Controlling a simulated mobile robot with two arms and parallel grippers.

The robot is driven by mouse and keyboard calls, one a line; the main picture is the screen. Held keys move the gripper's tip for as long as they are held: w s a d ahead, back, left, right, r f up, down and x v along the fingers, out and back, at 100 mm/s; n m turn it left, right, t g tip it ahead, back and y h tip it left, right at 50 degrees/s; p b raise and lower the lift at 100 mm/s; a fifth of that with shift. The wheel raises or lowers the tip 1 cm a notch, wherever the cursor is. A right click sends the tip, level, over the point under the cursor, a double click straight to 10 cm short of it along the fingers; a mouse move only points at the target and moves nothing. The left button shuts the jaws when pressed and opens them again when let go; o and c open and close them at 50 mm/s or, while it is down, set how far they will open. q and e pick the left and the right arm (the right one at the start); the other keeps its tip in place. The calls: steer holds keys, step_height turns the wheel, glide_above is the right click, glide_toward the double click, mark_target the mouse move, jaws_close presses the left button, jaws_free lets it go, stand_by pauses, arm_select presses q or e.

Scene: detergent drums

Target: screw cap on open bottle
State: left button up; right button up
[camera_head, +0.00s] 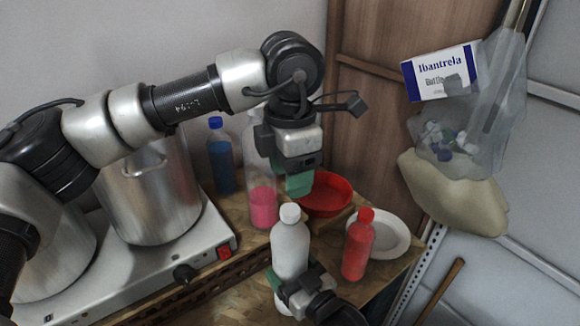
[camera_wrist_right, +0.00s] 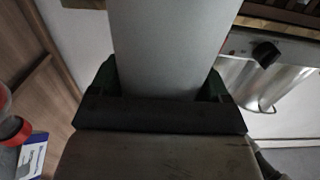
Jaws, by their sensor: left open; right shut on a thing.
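A white bottle (camera_head: 290,248) with a white cap (camera_head: 290,212) stands upright at the front of the wooden table. My right gripper (camera_head: 302,285) is shut around its lower body; the bottle's grey-white side (camera_wrist_right: 175,50) fills the middle of the right wrist view. My left gripper (camera_head: 298,184) is open and points down, above and behind the white cap. A tall clear bottle with pink liquid (camera_head: 263,205) stands behind, left of the left gripper, which partly hides it; I cannot tell whether it has a cap. A blue bottle (camera_head: 220,165) and a red bottle (camera_head: 357,250) both wear caps.
A red bowl (camera_head: 335,195) and a white plate (camera_head: 385,238) lie behind the bottles. A hotplate (camera_head: 130,275) with steel pots (camera_head: 155,200) stands left. A clear bag of caps (camera_head: 447,140), a beige sack (camera_head: 455,190) and a box (camera_head: 425,80) are at right.

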mark_target(290, 209)
arm_select(q)
steer(key=shift+r+n, duration=0.25)
steer(key=shift+n, duration=1.05)
steer(key=shift+f, duration=0.1)
steer(key=shift+f, duration=3.95)
steer(key=shift+c, duration=0.5)
steer(key=c, duration=0.9)
steer(key=o, duration=1.1)
step_height(290, 209, up, 12)
steer(key=shift+r, duration=0.1)
